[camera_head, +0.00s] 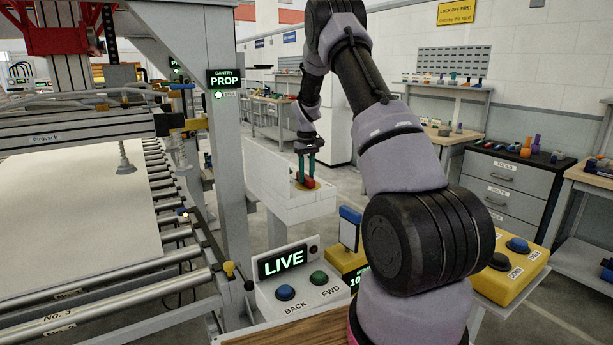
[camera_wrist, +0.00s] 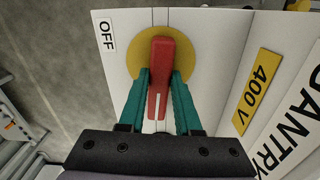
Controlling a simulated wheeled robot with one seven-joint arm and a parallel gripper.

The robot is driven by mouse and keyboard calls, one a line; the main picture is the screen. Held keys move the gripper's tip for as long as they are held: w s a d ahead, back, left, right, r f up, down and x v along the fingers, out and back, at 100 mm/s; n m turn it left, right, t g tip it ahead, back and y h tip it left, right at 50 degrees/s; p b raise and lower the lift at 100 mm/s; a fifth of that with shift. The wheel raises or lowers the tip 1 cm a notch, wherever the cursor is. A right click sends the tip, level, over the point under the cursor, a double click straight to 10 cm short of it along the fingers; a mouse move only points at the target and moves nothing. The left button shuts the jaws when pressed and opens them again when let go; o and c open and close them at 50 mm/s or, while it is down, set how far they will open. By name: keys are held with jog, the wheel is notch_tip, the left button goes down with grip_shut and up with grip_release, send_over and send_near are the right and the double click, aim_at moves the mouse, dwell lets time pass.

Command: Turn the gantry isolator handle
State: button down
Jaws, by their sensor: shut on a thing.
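The isolator handle (camera_wrist: 160,75) is a red bar with a white line, on a round yellow plate (camera_wrist: 199,40) on a white box. In the wrist view my gripper (camera_wrist: 160,82) has its two green fingers on either side of the red handle, shut on it. The handle points up and down in that view, and the OFF label (camera_wrist: 107,36) is to its upper left. In the head view the white isolator box (camera_head: 268,178) stands behind the control panel, with my gripper (camera_head: 306,180) reaching down to the red handle (camera_head: 309,183) on it.
A panel with a lit LIVE sign (camera_head: 283,262) and BACK and FWD buttons stands in front. The gantry post (camera_head: 228,180) with a PROP sign (camera_head: 225,80) is left of the box. A yellow button box (camera_head: 510,270) is at right. A 400 V label (camera_wrist: 258,90) is beside the handle.

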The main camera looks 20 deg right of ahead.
aim_at(310, 177)
jog(key=m, duration=0.4)
jog(key=shift+d, duration=0.2)
jog(key=m, duration=0.3)
jog(key=shift+d+m, duration=0.15)
jog(key=shift+m, duration=0.25)
jog(key=m, duration=0.4)
jog(key=shift+s+d+r+m, duration=0.1)
jog(key=shift+s+d+m, duration=0.1)
jog(key=shift+m, duration=0.1)
jog(key=shift+s+m, duration=0.15)
jog(key=shift+m, duration=2.05)
jog(key=c, duration=0.6)
grip_release()
notch_tip(310, 177, up, 11)
